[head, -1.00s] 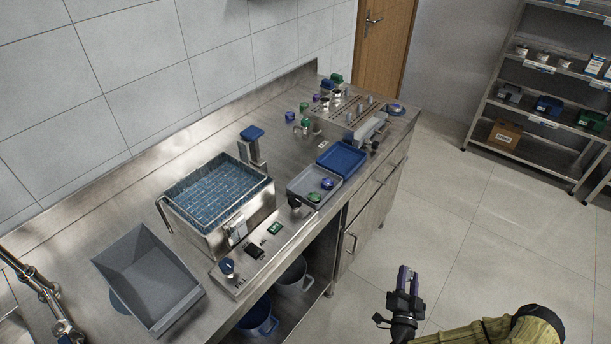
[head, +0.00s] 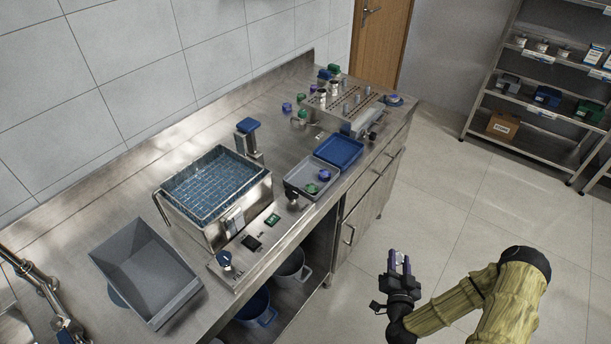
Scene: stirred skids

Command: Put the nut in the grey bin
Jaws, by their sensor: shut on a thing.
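My gripper (head: 400,264) is at the lower right, over the open floor and apart from the counter. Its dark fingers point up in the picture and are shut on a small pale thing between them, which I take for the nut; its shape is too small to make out. A large grey open bin (head: 128,240) stands on the counter at the left and looks empty. A smaller grey bin (head: 508,83) sits on the shelf rack at the upper right. My gripper is far from both.
The steel counter (head: 75,215) holds a blue-mesh basin (head: 213,184), a grey tray (head: 303,175) with green and blue pieces, a blue tray (head: 340,151) and a perforated block (head: 345,100). Blue (head: 547,96) and green bins (head: 590,112) share the rack. The floor between is clear.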

